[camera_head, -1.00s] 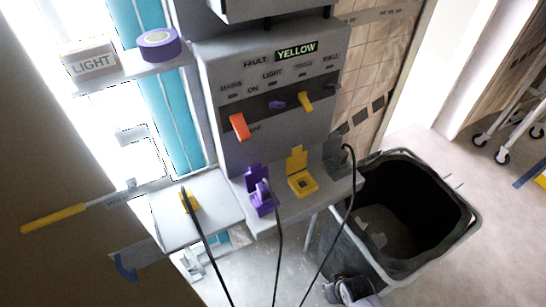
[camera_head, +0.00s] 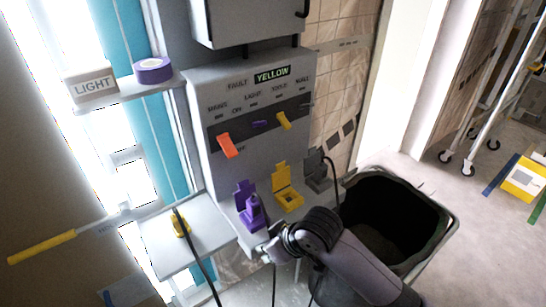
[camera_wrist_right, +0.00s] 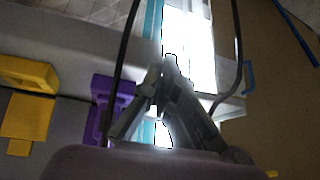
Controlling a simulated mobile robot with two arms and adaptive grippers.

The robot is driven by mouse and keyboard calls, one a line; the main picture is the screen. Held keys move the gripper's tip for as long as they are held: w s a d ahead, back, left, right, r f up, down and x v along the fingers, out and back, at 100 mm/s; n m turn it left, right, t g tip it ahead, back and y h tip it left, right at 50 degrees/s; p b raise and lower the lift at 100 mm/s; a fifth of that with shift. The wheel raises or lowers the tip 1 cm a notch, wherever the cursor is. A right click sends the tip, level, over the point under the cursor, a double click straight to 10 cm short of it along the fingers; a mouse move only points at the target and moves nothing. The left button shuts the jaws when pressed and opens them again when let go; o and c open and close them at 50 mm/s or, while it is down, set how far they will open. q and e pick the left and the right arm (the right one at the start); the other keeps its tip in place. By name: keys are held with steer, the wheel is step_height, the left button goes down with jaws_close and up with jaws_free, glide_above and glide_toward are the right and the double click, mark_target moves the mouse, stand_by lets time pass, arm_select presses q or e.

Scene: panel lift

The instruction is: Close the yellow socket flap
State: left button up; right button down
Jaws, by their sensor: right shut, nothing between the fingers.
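The yellow socket (camera_head: 291,201) sits on the ledge of the grey panel, between the purple and grey sockets. Its yellow flap (camera_head: 281,176) stands up open behind it, and no plug is in it. Yellow socket parts (camera_wrist_right: 26,118) also show at the left of the right wrist view. My right gripper (camera_head: 268,252) is in front of and below the ledge, near the purple socket and apart from the yellow flap. In the right wrist view its fingers (camera_wrist_right: 160,82) are together and empty. My left gripper is not in view.
The purple socket (camera_head: 249,208) holds a purple plug; its flap is up. The grey socket (camera_head: 317,173) has a cable. Black cables hang in front. A yellow plug (camera_head: 180,223) lies on the side shelf (camera_head: 205,240). A black bin (camera_head: 440,235) stands at right.

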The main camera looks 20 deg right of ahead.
mark_target(261, 204)
steer(key=shift+h, duration=0.3)
steer(key=w+r, duration=0.2)
steer(key=w, duration=0.1)
steer(key=w+d+r, duration=0.1)
steer(key=w+r, duration=0.2)
steer(key=w+d+r, duration=0.1)
steer(key=w+r, duration=0.1)
steer(key=w, duration=0.1)
steer(key=shift+w+d+r, duration=0.2)
steer(key=shift+w+r, duration=0.05)
steer(key=w+d+r+m+t+h, duration=0.1)
steer(key=w+d+r, duration=0.3)
steer(key=r, duration=0.2)
steer(key=w+d+r+m, duration=0.1)
steer(key=w+d+r, duration=0.2)
steer(key=d+r, duration=0.15)
steer(key=a+p+x, duration=0.1)
steer(key=p+x, duration=0.1)
steer(key=x, duration=0.7)
steer(key=shift+w, duration=0.45)
steer(key=shift+r, duration=0.1)
